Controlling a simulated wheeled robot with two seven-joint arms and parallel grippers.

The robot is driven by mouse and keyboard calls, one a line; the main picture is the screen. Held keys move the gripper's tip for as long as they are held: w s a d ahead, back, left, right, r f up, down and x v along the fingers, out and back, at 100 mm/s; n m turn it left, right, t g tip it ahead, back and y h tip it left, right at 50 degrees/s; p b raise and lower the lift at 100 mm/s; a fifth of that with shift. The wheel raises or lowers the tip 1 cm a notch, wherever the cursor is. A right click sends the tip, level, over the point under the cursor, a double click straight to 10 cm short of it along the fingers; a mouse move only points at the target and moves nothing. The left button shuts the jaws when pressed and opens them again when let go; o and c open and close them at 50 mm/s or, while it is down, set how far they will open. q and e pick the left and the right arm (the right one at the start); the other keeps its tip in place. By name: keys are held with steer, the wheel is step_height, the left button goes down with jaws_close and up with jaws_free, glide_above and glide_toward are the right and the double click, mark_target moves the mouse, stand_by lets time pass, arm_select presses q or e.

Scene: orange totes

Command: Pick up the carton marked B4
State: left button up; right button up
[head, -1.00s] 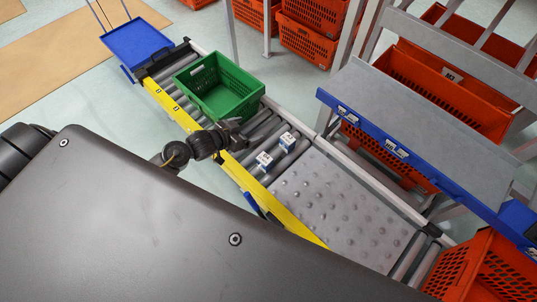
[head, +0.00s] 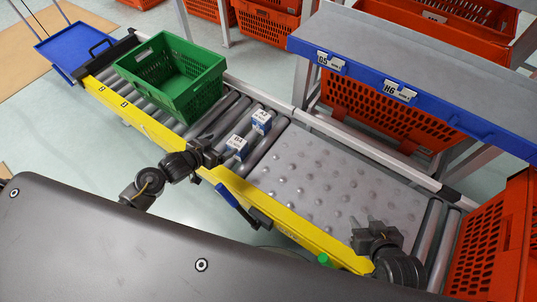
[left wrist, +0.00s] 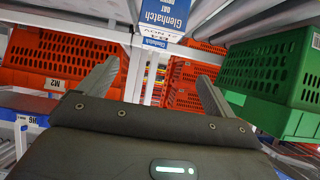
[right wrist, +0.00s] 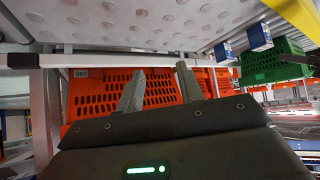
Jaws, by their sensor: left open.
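Two small blue-and-white cartons stand on the conveyor rollers in the head view. The nearer carton (head: 237,145) has a label that reads like B4 or D4; the farther one (head: 262,122) reads like A2. Both also show at the upper right of the right wrist view, where I cannot tell their marks. My left gripper (head: 208,150) is open and empty, just left of the nearer carton; its fingers stand apart in the left wrist view (left wrist: 155,85). My right gripper (head: 375,232) is open and empty over the near right part of the studded plate.
A green crate (head: 205,88) stands on the rollers to the left of the cartons. The studded plate (head: 310,170) is bare. A yellow rail (head: 300,234) runs along the near side. A blue-edged shelf (head: 440,110) and orange totes (head: 488,245) stand beyond and at the right.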

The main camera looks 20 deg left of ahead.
mark_target(237, 142)
arm_select(q)
steer(key=w+f+b, duration=0.1)
steer(key=w+d+f+b, duration=0.1)
steer(key=w+f, duration=0.1)
steer(key=w+f+b, duration=0.1)
steer(key=f, duration=0.1)
steer(key=shift+w+d+f, duration=0.15)
steer(key=shift+d+f, duration=0.05)
steer(key=shift+d, duration=0.1)
steer(key=shift+w+d+f, duration=0.15)
steer(key=shift+w+f, duration=0.1)
steer(key=shift+w, duration=0.1)
steer(key=b+x, duration=0.2)
steer(key=x, duration=0.2)
steer(key=shift+d+f, duration=0.15)
steer(key=shift+d, duration=0.05)
steer(key=shift+w+d, duration=0.1)
steer(key=shift+w, duration=0.1)
steer(key=c, duration=1.3)
arm_select(e)
steer(key=a+r+n+t+y, duration=0.1)
steer(key=a+r+t+y, duration=0.2)
steer(key=r, duration=0.4)
steer(key=w+a+r+n+t+y, duration=0.1)
steer(key=a+r+t+y, duration=0.3)
steer(key=r, duration=0.4)
steer(key=shift+w+a+r+n+t, duration=0.2)
steer(key=shift+a+n+t, duration=0.3)
steer(key=shift+a+t, duration=0.2)
